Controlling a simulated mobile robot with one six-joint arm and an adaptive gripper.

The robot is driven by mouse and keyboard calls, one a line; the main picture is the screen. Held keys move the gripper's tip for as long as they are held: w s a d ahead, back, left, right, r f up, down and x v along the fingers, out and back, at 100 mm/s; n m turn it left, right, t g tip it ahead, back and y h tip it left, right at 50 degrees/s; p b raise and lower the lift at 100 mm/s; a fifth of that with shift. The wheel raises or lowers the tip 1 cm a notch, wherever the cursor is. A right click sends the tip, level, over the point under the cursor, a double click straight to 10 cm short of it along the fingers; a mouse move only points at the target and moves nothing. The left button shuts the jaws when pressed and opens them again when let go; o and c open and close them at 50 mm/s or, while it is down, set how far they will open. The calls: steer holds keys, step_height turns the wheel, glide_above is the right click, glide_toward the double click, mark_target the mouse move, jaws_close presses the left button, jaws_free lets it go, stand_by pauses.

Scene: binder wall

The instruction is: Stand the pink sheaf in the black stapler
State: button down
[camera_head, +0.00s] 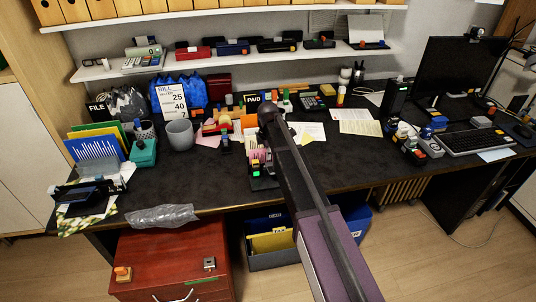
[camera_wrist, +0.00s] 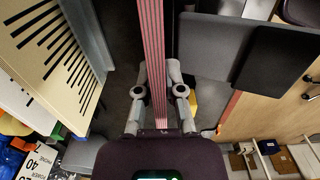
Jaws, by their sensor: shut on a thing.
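The pink sheaf (camera_wrist: 152,35) is a thick stack with pink and grey striped edges, running up the wrist view between my fingers. My gripper (camera_wrist: 157,80) is shut on it, one finger on each side. In the head view pink sheets (camera_head: 261,155) show in front of the desk's middle, beside my arm, which hides part of that area. Several dark staplers stand along the lower wall shelf; a black one (camera_head: 276,45) is near the middle and another black one (camera_head: 320,42) is to its right. I cannot tell which is meant. The sheaf is apart from both.
A red stapler (camera_head: 192,51) and a white-paper holder (camera_head: 368,31) share the lower shelf (camera_head: 130,66). The dark desk (camera_head: 205,165) is crowded at the back, with a grey mug (camera_head: 180,134) and papers (camera_head: 358,122). A red cabinet (camera_head: 175,255) stands below.

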steer(key=c, duration=0.7)
jaws_free()
steer(key=shift+r, duration=0.1)
step_height(320, 180, up, 11)
steer(key=p, duration=1.1)
steer(key=shift+r, duration=0.1)
stand_by(0.7)
steer(key=s+d+m, duration=0.7)
steer(key=s, duration=0.1)
steer(key=s+d+m, duration=0.7)
steer(key=s+d, duration=0.1)
steer(key=s, duration=0.1)
steer(key=s+d+m, duration=0.7)
steer(key=s+d, duration=0.1)
steer(key=s, duration=0.1)
steer(key=shift+d, duration=0.1)
